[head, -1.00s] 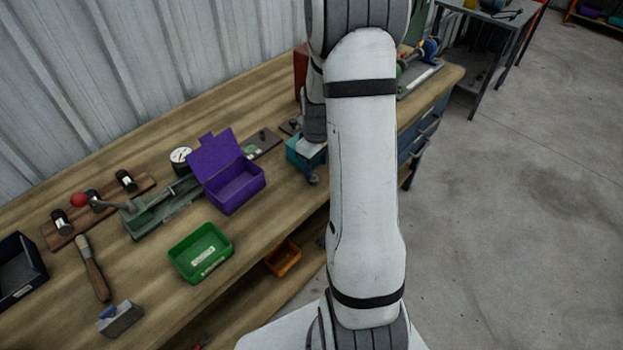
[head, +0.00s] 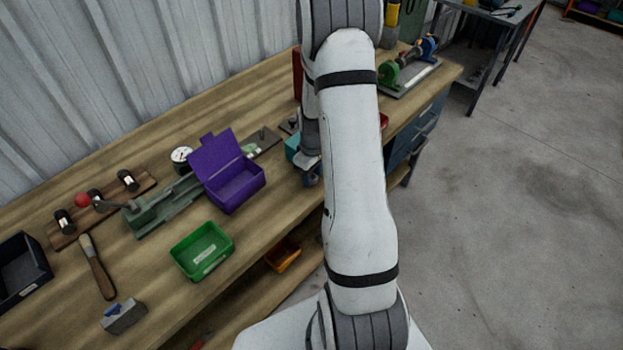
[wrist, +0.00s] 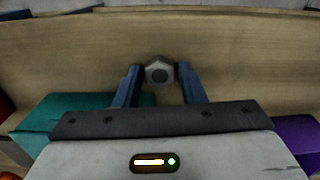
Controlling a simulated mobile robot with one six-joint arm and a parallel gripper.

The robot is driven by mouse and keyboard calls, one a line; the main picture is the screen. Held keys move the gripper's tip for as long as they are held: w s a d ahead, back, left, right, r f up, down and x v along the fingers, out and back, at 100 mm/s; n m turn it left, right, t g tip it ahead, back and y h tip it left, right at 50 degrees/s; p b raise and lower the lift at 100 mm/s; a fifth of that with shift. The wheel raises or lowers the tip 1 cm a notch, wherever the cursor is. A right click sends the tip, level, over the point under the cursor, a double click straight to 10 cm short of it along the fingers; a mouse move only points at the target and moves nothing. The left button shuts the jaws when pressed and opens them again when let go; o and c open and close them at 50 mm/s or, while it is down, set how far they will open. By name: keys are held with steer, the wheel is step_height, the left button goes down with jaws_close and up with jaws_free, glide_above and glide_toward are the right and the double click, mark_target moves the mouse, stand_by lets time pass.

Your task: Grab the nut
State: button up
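The nut (wrist: 159,72) is a grey metal hexagon with a dark hole, seen in the wrist view on the wooden bench top (wrist: 245,60). My gripper (wrist: 160,72) has two blue fingers, spread apart, with the nut between their tips. A small gap seems to show on each side of the nut, and I cannot tell how high the tips are above the bench. In the head view, my arm hides the nut and most of the gripper.
In the wrist view, a teal bin (wrist: 70,108) is at left and a purple box (wrist: 297,135) at right, both close to the gripper body. The head view shows the open purple box (head: 236,188), a green tray (head: 202,250) and the teal bin (head: 292,149).

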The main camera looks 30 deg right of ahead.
steer(key=c, duration=0.7)
